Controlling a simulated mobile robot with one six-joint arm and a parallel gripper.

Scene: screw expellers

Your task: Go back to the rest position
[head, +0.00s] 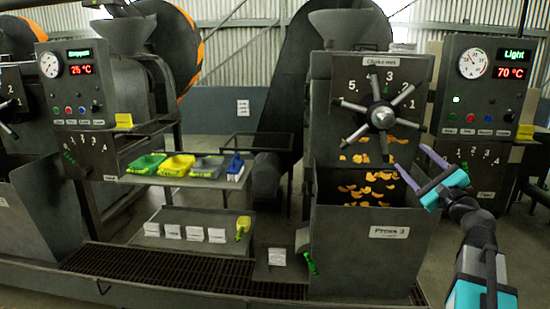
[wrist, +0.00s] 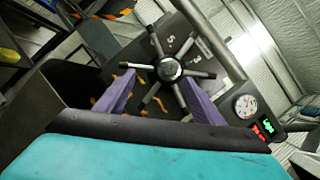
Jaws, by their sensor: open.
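My gripper (head: 415,168) is at the right in the head view, in front of the press marked Press 3 (head: 345,250). Its two purple fingers are spread apart with nothing between them. In the wrist view my gripper (wrist: 155,98) points at the dark spoked handwheel (wrist: 170,69), and the fingers appear on either side below its hub. The handwheel (head: 382,116) sits on the numbered choke panel in the head view, to the upper left of the gripper. The fingers look apart from the wheel. Orange flakes (head: 370,188) lie in the press opening behind the gripper.
A control box (head: 487,85) reading Light and 70 °C stands at the right. Another box (head: 75,80) reads Stopped and 25 °C at the left.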

